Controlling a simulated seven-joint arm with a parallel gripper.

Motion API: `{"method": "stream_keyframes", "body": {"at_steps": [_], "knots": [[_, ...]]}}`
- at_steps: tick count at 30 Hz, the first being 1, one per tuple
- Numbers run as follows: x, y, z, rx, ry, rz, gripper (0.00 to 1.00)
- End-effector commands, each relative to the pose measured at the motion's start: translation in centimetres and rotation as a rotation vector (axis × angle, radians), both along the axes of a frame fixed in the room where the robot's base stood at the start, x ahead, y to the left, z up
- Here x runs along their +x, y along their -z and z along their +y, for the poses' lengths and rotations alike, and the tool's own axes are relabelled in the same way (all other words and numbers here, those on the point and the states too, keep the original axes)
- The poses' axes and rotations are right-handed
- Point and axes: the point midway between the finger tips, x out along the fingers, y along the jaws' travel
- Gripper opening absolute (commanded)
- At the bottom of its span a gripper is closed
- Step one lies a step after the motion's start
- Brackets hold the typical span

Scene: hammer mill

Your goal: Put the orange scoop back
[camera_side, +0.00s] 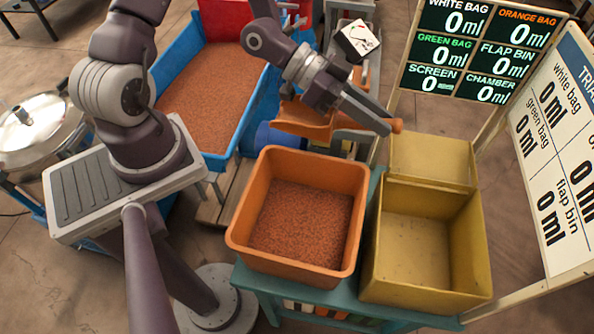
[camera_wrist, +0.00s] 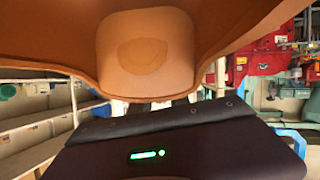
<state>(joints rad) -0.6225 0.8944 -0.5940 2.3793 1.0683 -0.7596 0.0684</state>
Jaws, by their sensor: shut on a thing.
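The orange scoop (camera_side: 300,119) is off the table, held by my gripper (camera_side: 374,118) above and behind the orange bin. Its bowl points left and a small orange end shows at the right beside my fingertips. My gripper is shut on the scoop; the fingers hide part of it. In the wrist view the scoop (camera_wrist: 225,30) fills the top of the picture, close to the camera. I cannot tell whether anything lies in the bowl.
An orange bin (camera_side: 240,222) of reddish grains and a yellow bin (camera_side: 480,262) stand on a teal table. A blue trough (camera_side: 187,43) of grains lies behind at left. A volume board (camera_side: 478,50) and a white sign (camera_side: 553,125) stand at right.

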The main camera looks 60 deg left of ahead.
Motion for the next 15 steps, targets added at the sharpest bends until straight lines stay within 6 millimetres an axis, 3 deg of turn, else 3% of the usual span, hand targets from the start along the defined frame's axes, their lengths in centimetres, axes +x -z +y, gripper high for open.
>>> {"method": "stream_keyframes", "body": {"at_steps": [3,6,15], "knots": [[0.9,0.3,3.0,-0.001,-0.083,-0.004,0.00],[1.1,1.3,3.8,-0.004,-0.108,-0.002,0.00],[1.0,9.5,3.8,-0.003,-0.109,0.000,0.00]]}}
